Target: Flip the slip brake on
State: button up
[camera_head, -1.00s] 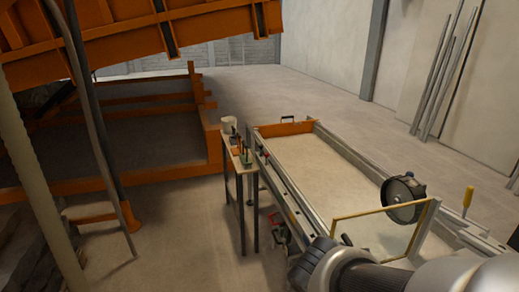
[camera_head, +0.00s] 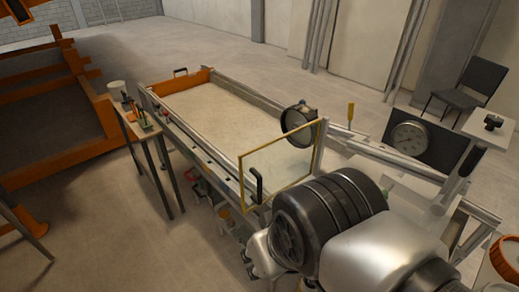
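The sandbed (camera_head: 225,118) is a long metal-railed tray of pale sand with an orange end plate. I cannot tell which part is the slip brake. Candidates show at its near end: a yellow upright lever (camera_head: 350,111) on the right rail, a black handle (camera_head: 257,184) by a yellow-framed clear panel (camera_head: 284,157), and small red and orange parts (camera_head: 200,186) under the left rail. My arm's dark and silver joints fill the lower middle and cover part of the near end. My gripper's fingers do not show.
A round dark lamp-like disc (camera_head: 299,125) stands behind the panel. A dial gauge (camera_head: 409,138) is at right, with a chair (camera_head: 472,87) and a white stand (camera_head: 491,125) beyond. A narrow side table (camera_head: 146,128) stands left of the bed. Open floor lies behind.

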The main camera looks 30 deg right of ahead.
aim_at(351, 105)
jog(key=z, duration=1.4)
jog(key=i+j+z, duration=0.15)
jog(key=j, duration=0.45)
jog(key=j+z, duration=0.2)
jog(key=j, duration=0.45)
jog(key=i+j+z, duration=0.15)
jog(key=j, duration=0.5)
